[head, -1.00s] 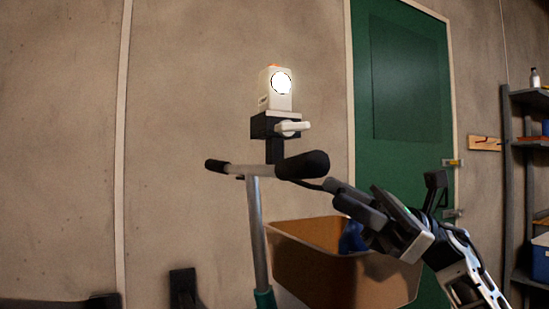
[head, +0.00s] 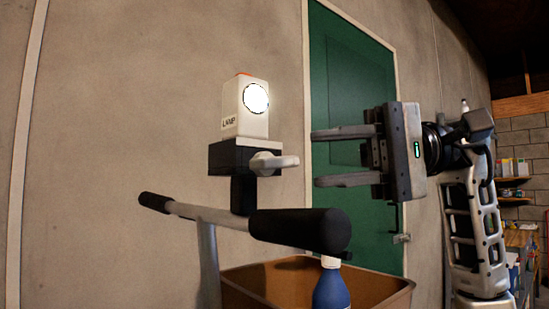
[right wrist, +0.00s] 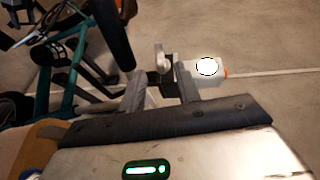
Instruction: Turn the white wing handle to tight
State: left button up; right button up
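The white wing handle (head: 273,163) sticks out to the right from the front of a black clamp block (head: 232,156), its wing lying about level. A white lamp (head: 246,108) with a lit round face stands on the block, above a handlebar. My right gripper (head: 316,158) is open and empty, just right of the wing handle, its two fingers one above the other and pointing at it. In the right wrist view the wing handle (right wrist: 161,57) shows beyond the fingertips, apart from them. My left gripper is not in view.
The handlebar's thick black grip (head: 300,229) juts toward me below the wing handle. A brown box (head: 262,286) with a blue bottle (head: 331,288) stands below. A green door (head: 350,90) and bare wall are behind. Shelves (head: 512,180) stand at far right.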

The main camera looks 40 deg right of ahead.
aim_at(276, 163)
jog(key=p+x, duration=0.1)
jog(key=x, duration=0.6)
jog(key=shift+a, duration=0.1)
grip_shut()
